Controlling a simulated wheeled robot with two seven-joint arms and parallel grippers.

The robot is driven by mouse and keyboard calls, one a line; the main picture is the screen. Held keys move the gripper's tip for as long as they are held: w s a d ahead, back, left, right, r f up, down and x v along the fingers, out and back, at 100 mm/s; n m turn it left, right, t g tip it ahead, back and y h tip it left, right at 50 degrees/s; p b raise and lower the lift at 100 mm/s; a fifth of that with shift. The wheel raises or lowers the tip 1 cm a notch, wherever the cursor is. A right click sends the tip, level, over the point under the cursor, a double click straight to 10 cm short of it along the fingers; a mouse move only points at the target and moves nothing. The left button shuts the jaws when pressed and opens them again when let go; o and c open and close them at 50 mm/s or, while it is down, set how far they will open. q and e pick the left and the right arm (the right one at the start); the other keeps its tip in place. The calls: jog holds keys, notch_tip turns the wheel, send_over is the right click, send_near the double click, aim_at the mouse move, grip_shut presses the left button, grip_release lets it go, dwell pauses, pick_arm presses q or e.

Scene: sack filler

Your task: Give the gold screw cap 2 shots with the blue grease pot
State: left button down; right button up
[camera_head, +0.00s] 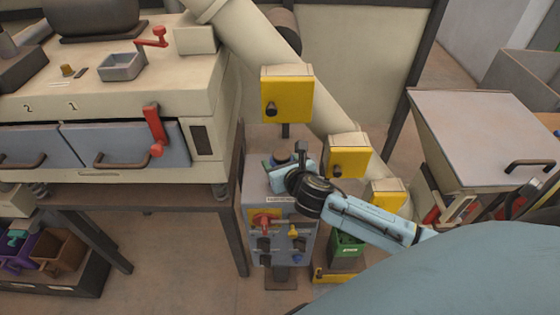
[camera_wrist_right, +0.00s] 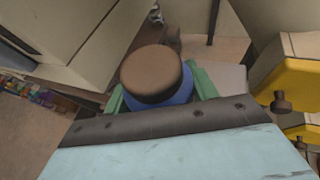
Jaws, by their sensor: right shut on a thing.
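The blue grease pot (camera_wrist_right: 178,92), with a brown top (camera_wrist_right: 150,72), sits between the green fingers of my right gripper (camera_wrist_right: 160,93). The fingers are shut on its sides. In the head view my right gripper (camera_head: 281,168) is over the top of the grey control box, and the pot (camera_head: 283,157) shows small and dark there. I cannot tell whether the pot touches the box top. A small gold screw cap (camera_head: 67,70) stands on the cream machine top at the left, beside a grey square tray, well away from my gripper. My left gripper is not in view.
The cream machine (camera_head: 110,100) has a red crank (camera_head: 152,37), a red lever (camera_head: 154,130) and a grey tray (camera_head: 121,66). The control box (camera_head: 283,235) carries knobs. Yellow boxes (camera_head: 293,93) hang along the slanting pipe (camera_head: 262,50). A grey-lidded bin (camera_head: 480,125) stands right.

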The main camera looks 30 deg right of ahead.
aim_at(280, 150)
jog(key=shift+f, duration=0.5)
jog(key=shift+r, duration=0.15)
jog(key=shift+r+p, duration=0.8)
jog(key=shift+p, duration=0.15)
dwell(0.4)
notch_tip(280, 150, up, 5)
jog(key=p, duration=0.6)
jog(key=shift+r, duration=0.1)
